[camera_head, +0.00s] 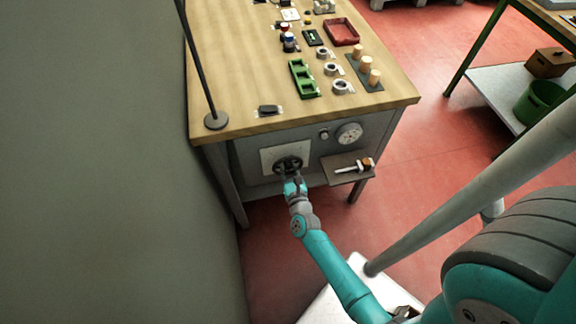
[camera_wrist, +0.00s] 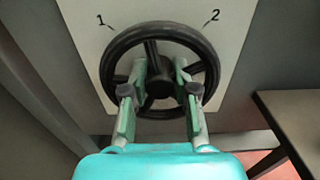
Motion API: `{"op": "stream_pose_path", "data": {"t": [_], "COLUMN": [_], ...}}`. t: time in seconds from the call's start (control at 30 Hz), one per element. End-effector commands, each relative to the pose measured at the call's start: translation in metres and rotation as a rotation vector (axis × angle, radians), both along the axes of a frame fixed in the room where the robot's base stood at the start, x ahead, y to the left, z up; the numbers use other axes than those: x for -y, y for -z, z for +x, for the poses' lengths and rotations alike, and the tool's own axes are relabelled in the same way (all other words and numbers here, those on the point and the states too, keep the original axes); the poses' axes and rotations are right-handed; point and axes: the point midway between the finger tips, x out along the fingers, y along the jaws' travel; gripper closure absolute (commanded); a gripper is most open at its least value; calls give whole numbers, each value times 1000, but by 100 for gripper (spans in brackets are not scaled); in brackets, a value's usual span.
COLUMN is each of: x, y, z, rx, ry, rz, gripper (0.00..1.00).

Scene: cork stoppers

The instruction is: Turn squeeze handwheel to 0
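The squeeze handwheel is a black spoked wheel (camera_wrist: 205,52) on a pale plate (camera_wrist: 85,12). The plate carries a printed 1 at upper left and a 2 at upper right; no 0 is visible. One spoke points up, slightly left, between the two marks. In the head view the handwheel (camera_head: 288,162) is on the bench's front panel. My gripper (camera_wrist: 160,82) is at the wheel, its green-padded fingers apart and reaching in among the spokes on either side of the hub. Whether they touch it cannot be told. The lower wheel is partly hidden by the fingers.
A round white dial (camera_head: 349,133) and a small knob (camera_head: 323,134) are right of the wheel. Below them, a small shelf (camera_head: 340,178) juts out with a tool on it. The bench top (camera_head: 235,50) holds trays, rolls and corks. A wall stands close at left.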

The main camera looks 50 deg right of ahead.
Motion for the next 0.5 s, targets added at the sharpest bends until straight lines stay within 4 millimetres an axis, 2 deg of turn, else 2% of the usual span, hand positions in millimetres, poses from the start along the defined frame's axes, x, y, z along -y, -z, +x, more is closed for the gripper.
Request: {"op": "stream_pose_path", "data": {"t": [0.03,0.07,0.1,0.5], "x": [0,0,0,0], "y": [0,0,0,0], "z": [0,0,0,0], "rx": [0,0,0,-35], "ry": [0,0,0,0], "rz": [0,0,0,-52], "gripper": [91,99,100,100]}}
